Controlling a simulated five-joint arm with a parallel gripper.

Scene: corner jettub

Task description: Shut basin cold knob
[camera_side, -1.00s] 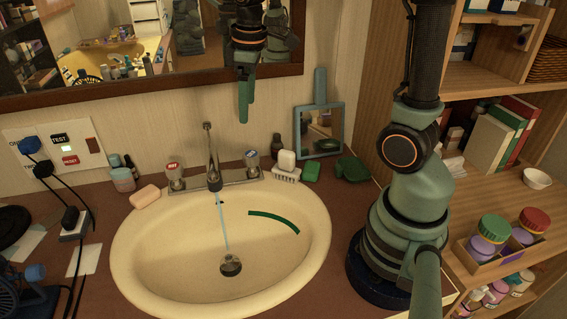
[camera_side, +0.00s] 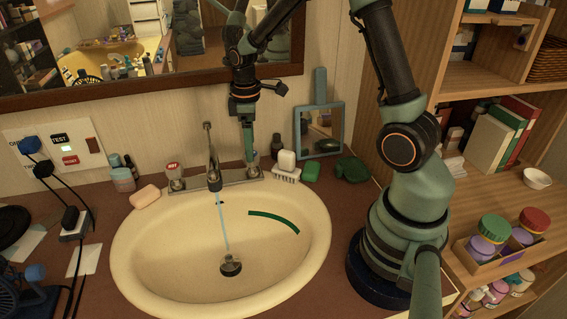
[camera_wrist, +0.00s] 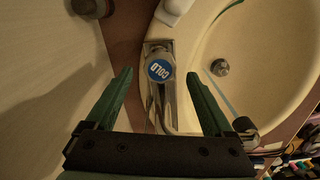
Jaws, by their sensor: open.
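The cold knob (camera_wrist: 160,69), with a blue COLD cap, shows in the wrist view between my two fingers, with a gap to each side. My gripper (camera_wrist: 158,76) is open around it; I cannot tell whether the fingertips are down at the knob's height. In the side view my gripper (camera_side: 248,158) points down over the right end of the faucet plate and hides most of the knob. A thin blue water stream (camera_side: 224,226) runs from the spout (camera_side: 213,178) into the cream basin (camera_side: 160,255).
The hot knob (camera_side: 174,175) with a red cap stands left of the spout. A white brush (camera_side: 286,168), a green block (camera_side: 311,172) and a framed mirror (camera_side: 319,135) stand right of the gripper. A pink soap bar (camera_side: 145,197) lies on the left.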

